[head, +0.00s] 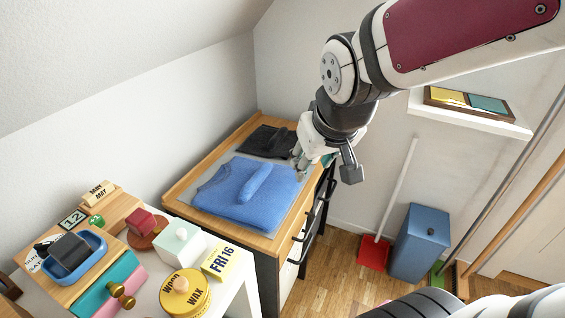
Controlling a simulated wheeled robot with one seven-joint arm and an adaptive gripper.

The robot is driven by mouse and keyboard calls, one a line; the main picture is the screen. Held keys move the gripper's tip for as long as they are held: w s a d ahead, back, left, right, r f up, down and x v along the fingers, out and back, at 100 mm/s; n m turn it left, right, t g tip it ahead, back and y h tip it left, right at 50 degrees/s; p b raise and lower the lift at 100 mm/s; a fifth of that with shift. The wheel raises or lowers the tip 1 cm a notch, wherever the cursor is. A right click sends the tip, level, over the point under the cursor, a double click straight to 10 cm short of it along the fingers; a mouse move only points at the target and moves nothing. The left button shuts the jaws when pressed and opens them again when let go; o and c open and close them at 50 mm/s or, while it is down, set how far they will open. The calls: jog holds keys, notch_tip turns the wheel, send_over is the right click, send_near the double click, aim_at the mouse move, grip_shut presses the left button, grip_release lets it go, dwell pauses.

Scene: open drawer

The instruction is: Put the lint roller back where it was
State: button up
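I cannot make out a lint roller in the head view. My gripper (304,163) is over the front right edge of the wooden-topped dresser (180,187), pointing down. Its fingertips are small and partly hidden, so I cannot tell if they are open or hold anything. A blue folded garment (225,196) lies on a grey mat on the dresser top, with a sleeve-like roll across it. A black folded cloth (268,141) lies behind it. Dark handles (302,238) show on the dresser's front; how far any drawer stands open is unclear.
A white table at lower left holds a blue tray (74,262), a yellow wax tin (186,292), a pale box (182,241) and other small items. A blue bin (418,243), red dustpan (374,252) and leaning poles stand right. Some wood floor (338,268) is clear.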

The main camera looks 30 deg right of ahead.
jog(key=s+a+r+g, duration=0.1)
jog(key=s+a+g, duration=0.1)
jog(key=s, duration=0.7)
jog(key=s+a+r+n+g+y, duration=0.1)
jog(key=s+a, duration=0.3)
jog(key=s, duration=0.6)
jog(key=shift+s+r+g, duration=0.2)
jog(key=shift+r+g, duration=0.05)
jog(key=shift+g, duration=0.55)
notch_tip(320, 180, up, 21)
jog(key=t+p, duration=0.3)
jog(key=p, duration=1.6)
jog(key=shift+a+r+p, duration=0.15)
jog(key=shift+p, duration=0.15)
